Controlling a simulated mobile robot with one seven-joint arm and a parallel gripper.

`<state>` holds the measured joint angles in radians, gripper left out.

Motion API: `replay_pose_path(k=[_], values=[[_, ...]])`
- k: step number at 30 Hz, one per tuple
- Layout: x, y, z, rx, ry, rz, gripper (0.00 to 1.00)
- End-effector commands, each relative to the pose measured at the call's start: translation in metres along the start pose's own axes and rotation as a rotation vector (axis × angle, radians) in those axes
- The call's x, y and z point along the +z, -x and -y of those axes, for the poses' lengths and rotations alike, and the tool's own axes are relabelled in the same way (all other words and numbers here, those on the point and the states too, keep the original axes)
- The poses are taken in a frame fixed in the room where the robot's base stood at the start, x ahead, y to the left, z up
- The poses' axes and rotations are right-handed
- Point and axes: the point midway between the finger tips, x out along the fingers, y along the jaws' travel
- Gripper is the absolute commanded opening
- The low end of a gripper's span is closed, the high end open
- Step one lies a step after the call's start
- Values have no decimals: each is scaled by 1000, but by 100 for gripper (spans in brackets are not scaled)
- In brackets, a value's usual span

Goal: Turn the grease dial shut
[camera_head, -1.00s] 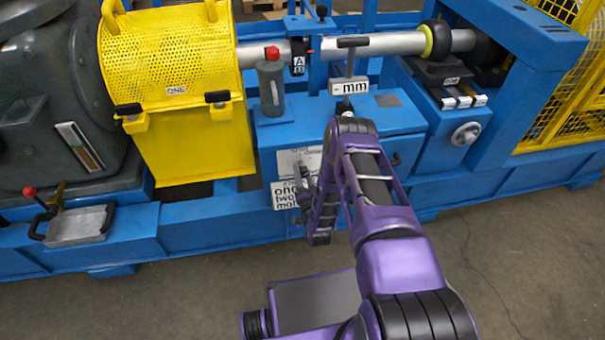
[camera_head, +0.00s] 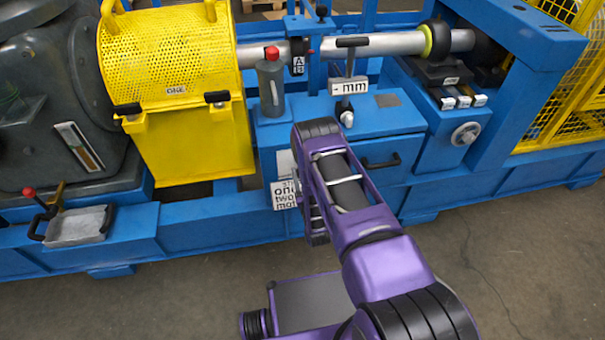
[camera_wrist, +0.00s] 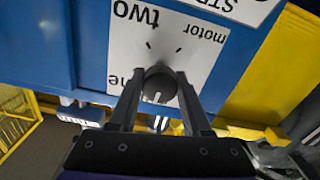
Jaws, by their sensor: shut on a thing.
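A round dark dial (camera_wrist: 160,76) with a white pointer line sits on a white label plate (camera_wrist: 200,58) in the wrist view. The plate reads "two" and "motor", upside down, with part of another word left of the dial. The pointer line faces the bottom of that view. The fingers of my gripper (camera_wrist: 158,84) stand on either side of the dial and are shut on it. In the head view my purple arm hides the gripper and dial; part of the label plate (camera_head: 284,195) shows left of the arm on the blue cabinet front.
The blue cabinet (camera_head: 405,150) has a dark drawer handle (camera_head: 381,162) right of my arm. A yellow guard (camera_head: 190,140) stands close on the left. A handwheel (camera_head: 466,134) is at the right. The floor in front is clear.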

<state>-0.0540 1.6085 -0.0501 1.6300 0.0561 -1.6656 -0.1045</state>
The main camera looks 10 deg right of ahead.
Motion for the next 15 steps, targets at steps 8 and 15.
replay_pose_path(k=[8,15], values=[[1,2,0,0,97,3,0],[1,2,-1,0,120,3,0]])
